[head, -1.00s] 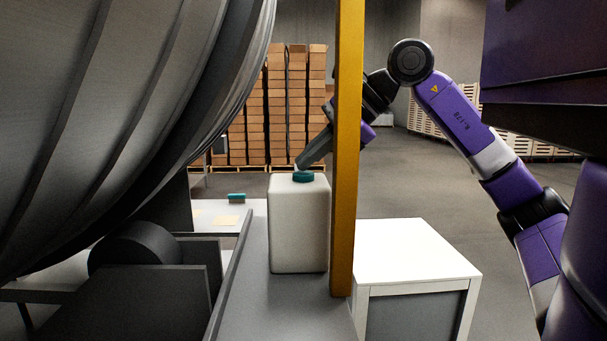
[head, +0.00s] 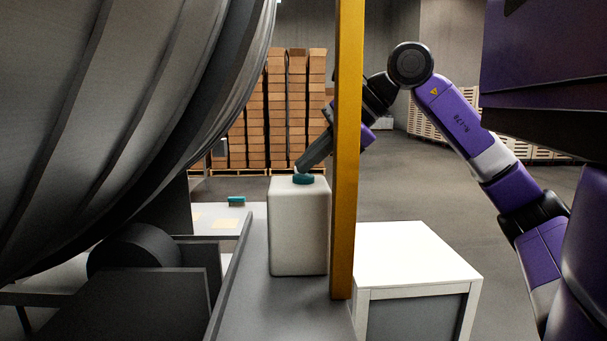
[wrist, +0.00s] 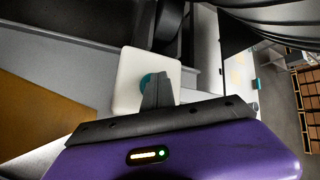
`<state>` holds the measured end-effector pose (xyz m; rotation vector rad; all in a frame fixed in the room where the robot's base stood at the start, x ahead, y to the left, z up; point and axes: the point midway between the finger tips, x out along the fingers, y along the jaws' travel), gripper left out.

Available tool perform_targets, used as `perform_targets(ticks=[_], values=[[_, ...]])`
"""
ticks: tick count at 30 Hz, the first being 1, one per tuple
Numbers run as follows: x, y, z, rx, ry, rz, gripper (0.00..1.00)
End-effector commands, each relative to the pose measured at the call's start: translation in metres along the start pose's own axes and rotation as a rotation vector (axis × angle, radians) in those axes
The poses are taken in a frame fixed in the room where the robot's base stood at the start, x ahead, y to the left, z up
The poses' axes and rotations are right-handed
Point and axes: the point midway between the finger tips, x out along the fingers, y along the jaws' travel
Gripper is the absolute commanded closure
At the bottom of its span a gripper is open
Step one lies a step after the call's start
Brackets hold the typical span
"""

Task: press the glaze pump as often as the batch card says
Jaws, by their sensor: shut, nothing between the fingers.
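The glaze pump is a white, round-edged container (head: 299,235) with a teal pump head (head: 303,180) on top, standing upright on a grey ledge. My gripper (head: 302,166) is shut and empty, slanting down from the upper right with its tips at the pump head. I cannot tell whether they touch it or how far it is pressed. In the wrist view the shut gripper (wrist: 156,80) partly covers the teal pump head (wrist: 146,80) above the white container (wrist: 127,72). I cannot make out a readable batch card.
A yellow post (head: 345,200) stands just right of the container and hides part of my arm. The large grey drum (head: 110,110) fills the left. A white table (head: 415,255) stands at right. A teal object (head: 236,201) and tan papers lie on a surface behind.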

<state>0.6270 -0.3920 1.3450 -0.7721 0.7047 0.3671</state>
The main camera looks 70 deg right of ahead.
Motion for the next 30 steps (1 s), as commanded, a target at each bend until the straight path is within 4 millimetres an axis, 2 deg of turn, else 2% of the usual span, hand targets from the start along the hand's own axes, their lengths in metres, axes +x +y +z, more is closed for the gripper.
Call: perform_targets(ticks=[7,20,30], values=[[-0.01,-0.007,0.007,0.0,0.0,0.0,1.0],[-0.012,-0.009,0.009,0.0,0.0,0.0,1.0],[-0.032,-0.024,0.024,-0.001,0.0,-0.001,1.0]])
